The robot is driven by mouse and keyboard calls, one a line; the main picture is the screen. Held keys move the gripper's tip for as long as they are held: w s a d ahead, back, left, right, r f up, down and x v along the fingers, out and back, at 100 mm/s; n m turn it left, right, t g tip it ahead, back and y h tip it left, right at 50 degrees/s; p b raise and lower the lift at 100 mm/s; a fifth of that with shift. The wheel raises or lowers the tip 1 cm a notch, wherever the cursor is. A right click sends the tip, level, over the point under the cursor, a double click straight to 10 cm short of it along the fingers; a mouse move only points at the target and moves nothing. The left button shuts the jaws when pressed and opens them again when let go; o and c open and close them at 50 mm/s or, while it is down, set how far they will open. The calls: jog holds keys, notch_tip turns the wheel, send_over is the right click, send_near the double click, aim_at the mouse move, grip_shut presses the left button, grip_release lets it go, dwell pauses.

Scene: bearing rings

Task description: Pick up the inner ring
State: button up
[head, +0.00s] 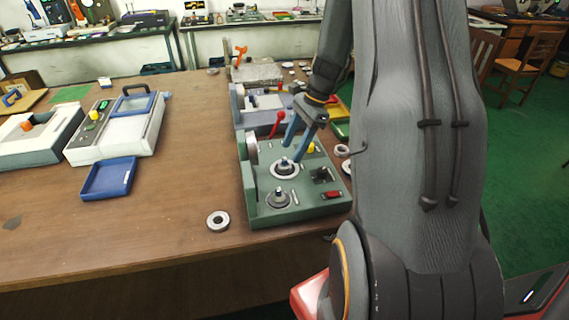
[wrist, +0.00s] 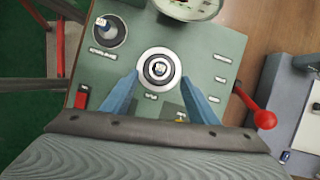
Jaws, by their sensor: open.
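The green machine (head: 298,207) stands near the table's front edge. A silvery ring (head: 284,171) sits around a short post on its top. In the wrist view this ring (wrist: 146,74) lies near the middle, with a dark centre and a bright post tip inside it. I cannot tell for sure whether this is the inner ring. My gripper (head: 297,143) points down just above this post. In the wrist view its blue fingers (wrist: 161,80) are apart, one on each side of the ring's near part, with nothing held between them.
A second post (head: 278,197) stands nearer the front on the machine. A red-knobbed lever (wrist: 264,119) rises beside my fingers. A loose ring (head: 218,220) lies on the table, left of the machine. A blue tray (head: 108,179) lies farther left; the table between is mostly clear.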

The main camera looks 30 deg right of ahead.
aim_at(288, 164)
jog(key=shift+p+x, duration=0.9)
jog(key=shift+x, duration=1.4)
jog(key=shift+a, duration=0.1)
jog(key=shift+c, duration=0.2)
jog(key=c, duration=1.2)
jog(key=shift+r, duration=0.1)
